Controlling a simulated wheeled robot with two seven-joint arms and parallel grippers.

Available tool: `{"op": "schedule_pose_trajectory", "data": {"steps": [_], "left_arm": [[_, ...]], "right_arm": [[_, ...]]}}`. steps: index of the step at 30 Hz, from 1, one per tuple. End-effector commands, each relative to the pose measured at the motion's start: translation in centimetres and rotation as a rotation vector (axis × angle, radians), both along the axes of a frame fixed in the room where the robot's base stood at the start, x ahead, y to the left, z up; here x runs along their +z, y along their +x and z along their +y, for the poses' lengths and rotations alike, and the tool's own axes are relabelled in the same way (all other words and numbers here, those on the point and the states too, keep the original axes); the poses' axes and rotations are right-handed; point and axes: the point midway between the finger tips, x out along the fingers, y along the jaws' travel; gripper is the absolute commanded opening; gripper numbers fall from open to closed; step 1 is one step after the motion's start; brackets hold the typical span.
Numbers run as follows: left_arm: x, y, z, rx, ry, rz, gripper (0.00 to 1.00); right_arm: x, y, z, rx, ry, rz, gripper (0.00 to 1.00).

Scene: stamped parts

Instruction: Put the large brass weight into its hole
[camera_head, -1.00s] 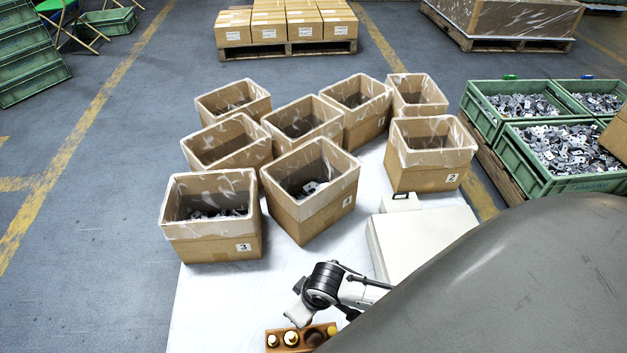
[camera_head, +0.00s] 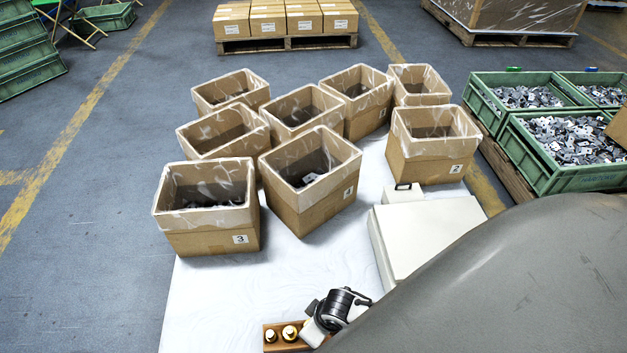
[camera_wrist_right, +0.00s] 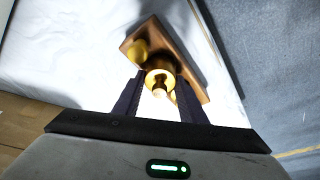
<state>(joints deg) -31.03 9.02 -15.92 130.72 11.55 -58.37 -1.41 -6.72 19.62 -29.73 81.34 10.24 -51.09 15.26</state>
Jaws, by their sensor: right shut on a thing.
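The wooden weight block (camera_head: 279,347) is at the bottom edge of the head view, partly cut off. A small brass weight (camera_head: 270,336) and a larger-looking one (camera_head: 290,333) show at its left part. My right gripper (camera_head: 314,334) is over its right part and hides it. In the right wrist view my right gripper (camera_wrist_right: 160,84) is shut on the large brass weight (camera_wrist_right: 158,78), knob towards the camera. The block (camera_wrist_right: 188,62) lies behind it, with another brass weight (camera_wrist_right: 139,48) beside it. I cannot tell whether the held weight is in a hole. My left gripper is not in view.
A pale flat case (camera_head: 420,235) stands right of the gripper on the white table (camera_head: 225,300). Several cardboard boxes (camera_head: 205,240) stand behind. Green crates of metal parts (camera_head: 570,180) are at the right. The table left of the block is clear.

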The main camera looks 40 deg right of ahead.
Motion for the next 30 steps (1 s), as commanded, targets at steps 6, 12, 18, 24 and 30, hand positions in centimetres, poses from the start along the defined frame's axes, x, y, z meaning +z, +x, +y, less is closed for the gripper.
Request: {"op": "schedule_pose_trajectory", "data": {"steps": [6, 12, 18, 24, 30], "left_arm": [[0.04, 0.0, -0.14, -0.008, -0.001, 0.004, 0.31], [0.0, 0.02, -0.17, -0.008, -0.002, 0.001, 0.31], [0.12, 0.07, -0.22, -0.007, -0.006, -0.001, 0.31], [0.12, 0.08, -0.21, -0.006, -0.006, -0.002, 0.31], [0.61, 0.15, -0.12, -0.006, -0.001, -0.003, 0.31]], "right_arm": [[-0.11, 0.3, 0.12, 0.0, 0.003, -0.008, 0.0], [-0.34, 0.3, 0.12, 0.0, 0.003, -0.007, 0.0], [-0.68, 0.05, 0.04, 0.0, 0.0, -0.001, 0.56], [-0.67, 0.04, 0.02, 0.0, 0.0, -0.001, 0.56], [0.2, -0.05, -0.04, 0.0, 0.0, -0.001, 0.56]]}}
